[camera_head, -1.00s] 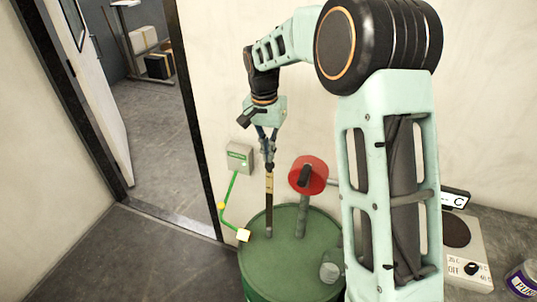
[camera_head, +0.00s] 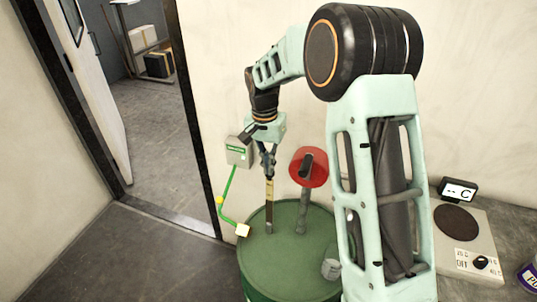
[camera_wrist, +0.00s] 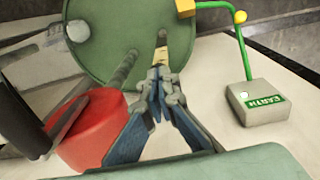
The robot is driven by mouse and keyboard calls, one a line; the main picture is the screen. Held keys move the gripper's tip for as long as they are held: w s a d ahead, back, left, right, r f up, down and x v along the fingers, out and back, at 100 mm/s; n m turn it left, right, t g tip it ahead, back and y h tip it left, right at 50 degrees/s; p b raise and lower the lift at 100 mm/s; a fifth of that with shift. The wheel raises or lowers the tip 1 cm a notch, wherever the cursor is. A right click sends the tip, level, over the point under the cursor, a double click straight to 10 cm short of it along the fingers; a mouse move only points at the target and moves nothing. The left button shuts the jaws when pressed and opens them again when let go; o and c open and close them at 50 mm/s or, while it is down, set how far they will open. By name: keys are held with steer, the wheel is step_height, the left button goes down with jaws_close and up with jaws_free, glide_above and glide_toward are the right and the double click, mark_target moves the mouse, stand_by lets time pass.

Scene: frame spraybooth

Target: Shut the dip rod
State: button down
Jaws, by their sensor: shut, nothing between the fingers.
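The dip rod (camera_head: 269,205) stands upright in the top of the green drum (camera_head: 285,265). Its upper part is pale yellow with dark marks and its lower part is dark. My gripper (camera_head: 268,174) points down right over the rod's upper end, fingers shut with nothing between them. In the wrist view, the closed fingertips (camera_wrist: 160,82) meet the near end of the rod (camera_wrist: 161,50) and hide its tip. They look to be touching it, though exact contact is hard to tell.
A pump with a red body (camera_head: 309,168) stands on the drum just right of the rod. A green earth lead (camera_head: 227,195) runs from a wall box (camera_head: 239,152) to a yellow clamp (camera_head: 243,230) on the drum rim. A hotplate (camera_head: 458,222) sits at right.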

step_height(320, 180, down, 23)
steer(key=b, duration=1.1)
steer(key=shift+r, duration=0.2)
steer(key=shift+r+p, duration=0.35)
steer(key=shift+r, duration=0.2)
step_height(320, 180, up, 13)
steer(key=p, duration=0.2)
steer(key=shift+s+a+p, duration=0.15)
steer(key=shift+a+p, duration=0.15)
steer(key=shift+a, duration=0.1)
steer(key=shift+r, duration=0.2)
